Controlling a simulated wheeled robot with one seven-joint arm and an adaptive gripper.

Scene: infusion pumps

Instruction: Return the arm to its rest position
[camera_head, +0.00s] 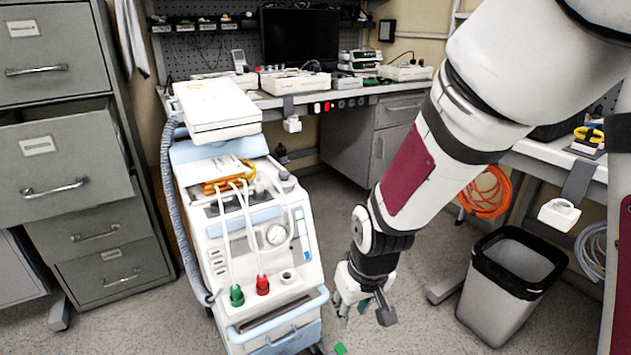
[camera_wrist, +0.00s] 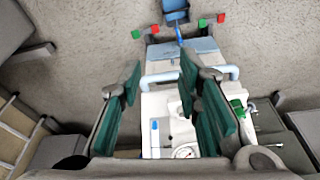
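My arm reaches down from the top right of the head view. My gripper (camera_head: 362,310) hangs at its lower end, over the floor just right of the white medical cart (camera_head: 250,232). In the wrist view my gripper (camera_wrist: 160,78) has its two green-padded fingers spread apart, with nothing held between them. Part of the white cart (camera_wrist: 160,102), with its light-blue handle, shows beyond and between the fingers. Much of the cart is hidden there by the fingers.
A grey filing cabinet (camera_head: 66,150) with an open drawer stands at left. A black-lined waste bin (camera_head: 505,295) stands right of my gripper. A workbench (camera_head: 385,92) with devices and a monitor (camera_head: 300,38) runs along the back. Bare floor (camera_head: 335,195) shows between cart and bench.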

